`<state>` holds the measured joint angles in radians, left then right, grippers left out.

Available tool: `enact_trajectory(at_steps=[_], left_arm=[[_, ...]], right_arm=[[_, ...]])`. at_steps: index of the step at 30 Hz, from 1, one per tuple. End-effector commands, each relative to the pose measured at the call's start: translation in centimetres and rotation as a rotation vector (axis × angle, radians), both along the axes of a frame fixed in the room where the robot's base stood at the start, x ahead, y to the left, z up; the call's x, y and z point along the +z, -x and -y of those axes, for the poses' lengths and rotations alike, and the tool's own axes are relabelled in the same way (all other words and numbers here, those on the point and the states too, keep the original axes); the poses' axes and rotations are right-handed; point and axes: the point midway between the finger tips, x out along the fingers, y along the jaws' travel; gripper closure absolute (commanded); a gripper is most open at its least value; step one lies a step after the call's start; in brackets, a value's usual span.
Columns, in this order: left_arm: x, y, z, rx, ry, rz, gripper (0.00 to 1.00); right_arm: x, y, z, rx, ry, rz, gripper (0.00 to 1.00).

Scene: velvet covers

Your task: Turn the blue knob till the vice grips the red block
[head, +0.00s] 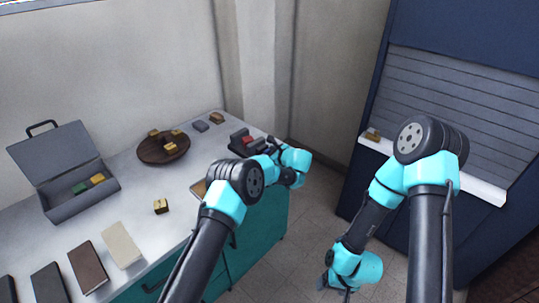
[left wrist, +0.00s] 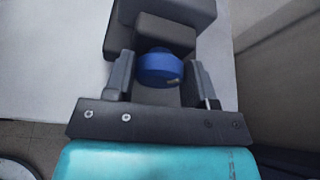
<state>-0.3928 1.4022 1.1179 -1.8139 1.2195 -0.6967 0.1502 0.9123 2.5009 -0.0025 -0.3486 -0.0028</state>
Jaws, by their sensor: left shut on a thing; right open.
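The vice (head: 236,149) is a dark body at the right end of the workbench, and in the left wrist view it is a dark grey form (left wrist: 175,12). The red block (head: 244,138) shows at the vice in the head view. I cannot tell whether the vice jaws touch it, and it is not visible in the left wrist view. My left gripper (head: 276,158) is at the vice's near right side. In the left wrist view its fingers are on both sides of the blue knob (left wrist: 160,68), shut on it. My right gripper (head: 346,287) hangs low above the floor, open and empty.
An open grey toolbox (head: 85,202), a brown bowl (head: 145,154) of gold blocks and a gold block (head: 161,206) are on the bench. Several book-like slabs lie at the front left, including a cream one (head: 122,245). A blue shuttered unit with a white ledge (head: 480,186) stands right.

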Motion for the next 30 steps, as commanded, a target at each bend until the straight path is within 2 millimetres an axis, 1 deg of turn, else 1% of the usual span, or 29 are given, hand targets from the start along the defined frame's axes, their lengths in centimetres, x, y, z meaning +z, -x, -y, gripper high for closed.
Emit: enact_trajectory(at_steps=[1, 2, 10, 17, 23, 30], left_arm=[[0.0, 0.01, 0.01, 0.0, 0.0, 0.0, 0.71], [0.0, 0.01, 0.01, 0.0, 0.0, 0.0, 0.73], [0.0, -0.01, 0.02, 0.002, -0.012, -0.012, 0.73], [-0.04, -0.05, 0.1, 0.001, -0.068, -0.067, 0.73], [-0.07, -0.14, 0.26, 0.0, -0.162, -0.159, 0.73], [-0.16, -0.27, 0.43, 0.001, -0.312, -0.306, 0.73]], right_arm=[[0.0, 0.0, 0.0, 0.0, 0.0, 0.0, 0.24], [0.0, 0.0, 0.0, 0.0, 0.0, 0.0, 0.24], [0.0, 0.0, 0.0, 0.0, 0.0, 0.0, 0.24], [0.0, 0.0, 0.0, 0.0, 0.0, 0.0, 0.24], [0.0, 0.0, 0.0, 0.0, 0.0, 0.0, 0.24], [0.0, 0.0, 0.0, 0.0, 0.0, 0.0, 0.24]])
